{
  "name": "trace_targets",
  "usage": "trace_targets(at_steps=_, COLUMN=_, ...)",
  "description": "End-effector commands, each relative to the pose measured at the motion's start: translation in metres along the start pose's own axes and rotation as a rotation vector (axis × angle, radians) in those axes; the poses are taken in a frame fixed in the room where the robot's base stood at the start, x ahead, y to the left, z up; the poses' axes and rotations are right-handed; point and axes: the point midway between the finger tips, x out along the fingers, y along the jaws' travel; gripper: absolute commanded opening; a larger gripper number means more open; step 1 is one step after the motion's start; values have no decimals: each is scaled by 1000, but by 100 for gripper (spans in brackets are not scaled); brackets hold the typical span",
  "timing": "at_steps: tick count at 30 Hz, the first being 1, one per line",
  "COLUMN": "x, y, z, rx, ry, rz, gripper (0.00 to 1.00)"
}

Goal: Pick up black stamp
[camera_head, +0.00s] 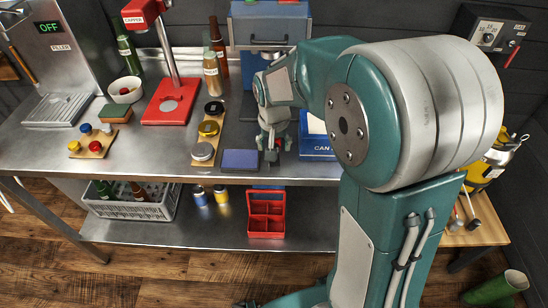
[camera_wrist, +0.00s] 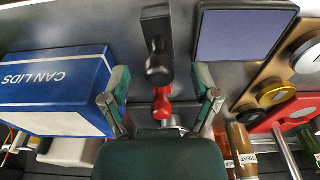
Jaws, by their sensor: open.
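The black stamp (camera_wrist: 158,62) stands on the steel bench in the wrist view, its rounded handle toward the camera. My gripper (camera_wrist: 161,78) is open, with one finger on each side of the stamp and visible gaps between. In the head view my gripper (camera_head: 272,146) points down at the bench, between the dark blue pad and the blue box. It hides most of the stamp there.
A blue can lids box (camera_head: 318,146) is close on one side of my gripper, and a dark blue pad (camera_head: 240,161) on the other. A red-handled object (camera_wrist: 162,104) is just beyond the stamp in the wrist view. A wooden strip (camera_head: 194,150) holds several round lids.

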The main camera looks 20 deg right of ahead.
Motion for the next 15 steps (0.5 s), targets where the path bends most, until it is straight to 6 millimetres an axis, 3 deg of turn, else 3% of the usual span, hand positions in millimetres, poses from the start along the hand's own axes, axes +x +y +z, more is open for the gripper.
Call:
trace_targets(at_steps=3, x=10, y=0, z=0, rx=0, ry=0, rz=0, gripper=79)
trace_targets(at_steps=10, x=12, y=0, z=0, rx=0, ry=1, rz=0, gripper=79)
trace_targets(at_steps=11, x=12, y=0, z=0, rx=0, ry=1, rz=0, gripper=70)
trace_targets(at_steps=15, x=11, y=0, z=0, rx=0, ry=1, rz=0, gripper=7)
